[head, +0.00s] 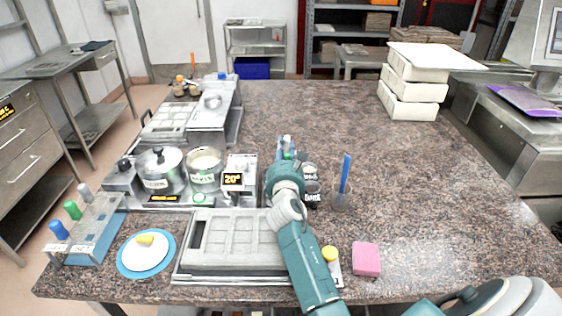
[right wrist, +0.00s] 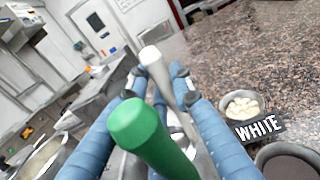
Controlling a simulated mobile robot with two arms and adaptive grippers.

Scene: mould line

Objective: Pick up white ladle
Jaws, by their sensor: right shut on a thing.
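My right gripper (head: 287,152) is over the middle of the counter, just behind the mould. In the right wrist view its two blue fingers (right wrist: 163,80) are closed around a white handle (right wrist: 154,58), which I take for the white ladle's. The handle's white top also shows in the head view (head: 287,139). A green handle (right wrist: 140,128) stands between the fingers, closer to the wrist camera; whether the fingers touch it I cannot tell. The ladle's lower end is hidden. My left gripper is not in view.
A pot labelled WHITE (right wrist: 243,104) with pale pieces stands beside the gripper, with a dark pot (head: 313,188) near it. A cup with a blue stick (head: 346,172) and a pink sponge (head: 366,259) lie right. The grey mould (head: 230,262) is in front.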

